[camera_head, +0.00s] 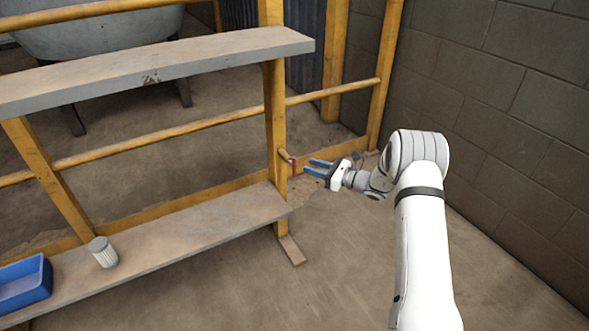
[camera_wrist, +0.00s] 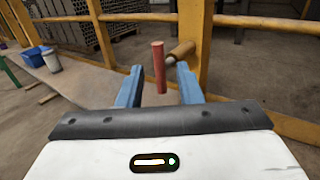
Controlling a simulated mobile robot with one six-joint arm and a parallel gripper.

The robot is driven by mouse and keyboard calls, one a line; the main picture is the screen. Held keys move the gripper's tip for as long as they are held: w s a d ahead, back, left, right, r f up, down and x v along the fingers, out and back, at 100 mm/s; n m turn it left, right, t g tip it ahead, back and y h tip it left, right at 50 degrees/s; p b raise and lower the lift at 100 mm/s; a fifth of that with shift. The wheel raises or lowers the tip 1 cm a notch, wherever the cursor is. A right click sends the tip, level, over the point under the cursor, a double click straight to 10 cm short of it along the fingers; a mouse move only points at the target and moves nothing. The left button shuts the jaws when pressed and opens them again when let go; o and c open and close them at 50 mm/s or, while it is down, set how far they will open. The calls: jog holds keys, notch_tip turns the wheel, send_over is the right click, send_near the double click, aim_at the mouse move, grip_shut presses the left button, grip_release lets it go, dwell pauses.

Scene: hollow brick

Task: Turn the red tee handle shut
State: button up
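The red tee handle (camera_wrist: 158,67) shows in the wrist view as an upright red bar in front of a brass-coloured stem (camera_wrist: 180,52) by a yellow post. In the head view the handle (camera_head: 293,166) is a small red mark on the yellow post. My gripper (camera_wrist: 158,82) is open, with its two blue fingers apart. In the wrist view the red bar appears between the fingertips, with clear space on both sides. In the head view my gripper (camera_head: 314,167) points left at the handle from its right side. Whether the fingertips reach past the bar is hard to tell.
A yellow frame carries an upper shelf (camera_head: 150,67) and a lower shelf (camera_head: 180,237). A white ribbed cup (camera_head: 103,252) and a blue bin (camera_head: 24,284) are at the lower left. A block wall (camera_head: 510,110) stands at right. The floor (camera_head: 330,270) in front is clear.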

aim_at(295, 165)
jog(key=b+x, duration=0.2)
jog(key=x, duration=0.5)
jog(key=shift+a, duration=0.2)
jog(key=shift+d, duration=0.1)
grip_shut()
